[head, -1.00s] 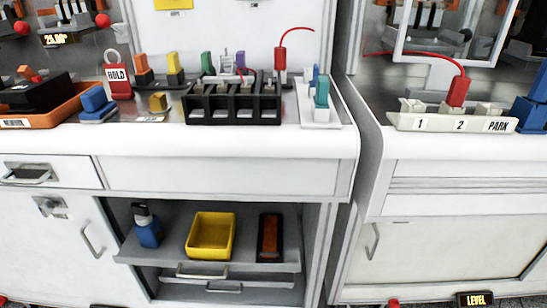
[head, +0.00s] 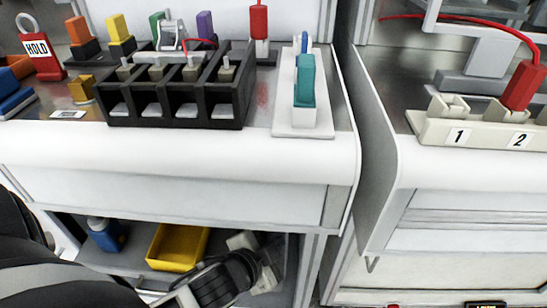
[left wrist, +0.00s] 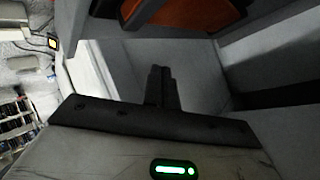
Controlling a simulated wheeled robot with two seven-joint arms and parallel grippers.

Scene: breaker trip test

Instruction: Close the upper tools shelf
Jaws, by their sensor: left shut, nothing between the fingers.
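The upper tools shelf (head: 217,243) is a grey pull-out tray in the open bay under the left counter, standing out from the bay. It carries a blue bottle (head: 106,235) and a yellow bin (head: 178,246). My left arm comes in from the lower left, and my left gripper (head: 262,262) is at the shelf's right part, covering the orange-and-black item's place. In the left wrist view my left gripper (left wrist: 161,72) is shut and empty, with an orange item (left wrist: 190,12) beyond the fingertips. Contact with the shelf cannot be told. My right gripper is out of view.
The white counter edge (head: 170,150) overhangs the shelf. A second cabinet (head: 450,210) stands to the right across a narrow gap.

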